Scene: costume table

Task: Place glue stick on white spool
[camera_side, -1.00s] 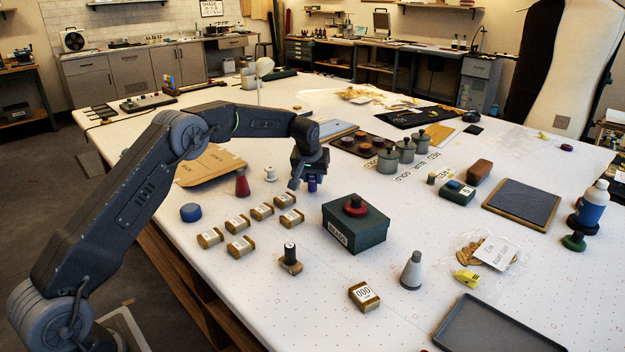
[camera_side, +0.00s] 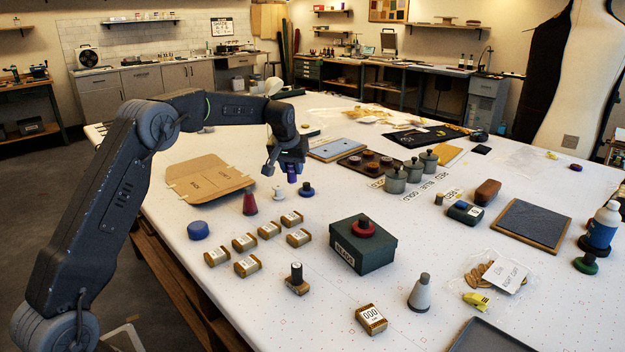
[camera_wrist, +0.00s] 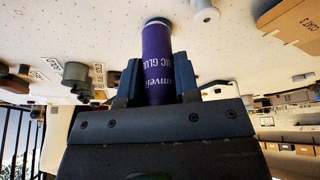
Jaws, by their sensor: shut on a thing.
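My gripper (camera_side: 290,164) is shut on the purple glue stick (camera_side: 292,174) and holds it above the table, pointing down. In the wrist view the purple glue stick (camera_wrist: 157,60), with white lettering, sits between the two fingers of my gripper (camera_wrist: 157,85). The white spool (camera_side: 278,193) stands upright on the table, below and a little left of the glue stick in the side view. It also shows in the wrist view (camera_wrist: 205,12), right of the stick and apart from it. The spool's top is empty.
A blue spool (camera_side: 306,189) stands close right of the white one. A dark red cone (camera_side: 250,204) stands to its left. Several labelled small boxes (camera_side: 270,230) lie in front. A green box (camera_side: 363,250) carries a red spool. Flat cardboard (camera_side: 208,178) lies behind left.

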